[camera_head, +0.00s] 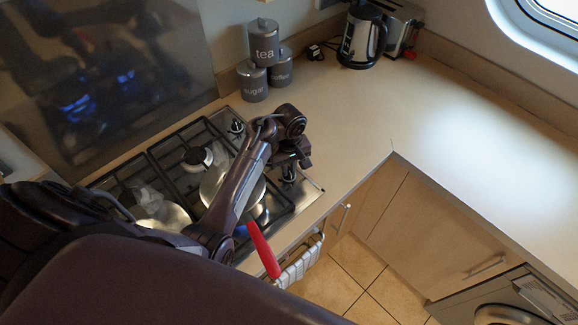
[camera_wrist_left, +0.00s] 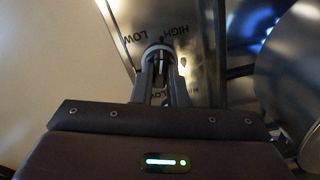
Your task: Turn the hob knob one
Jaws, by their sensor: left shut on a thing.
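The hob (camera_head: 165,160) is a steel gas hob set in the worktop. One of its knobs (camera_wrist_left: 159,51) shows in the left wrist view, on a steel strip printed with LOW and HIGH. My left gripper (camera_wrist_left: 161,68) is shut on this knob, with a finger on each side of it. In the head view my left gripper (camera_head: 291,163) is over the right end of the hob, and it partly hides the knob (camera_head: 289,174). My right gripper is not in view.
A pan with a red handle (camera_head: 263,250) stands on the hob close to my left arm, its handle reaching over the front edge. Tea, coffee and sugar tins (camera_head: 252,83) stand behind. A kettle (camera_head: 362,38) and toaster (camera_head: 402,22) are at the back. The right worktop (camera_head: 460,130) is clear.

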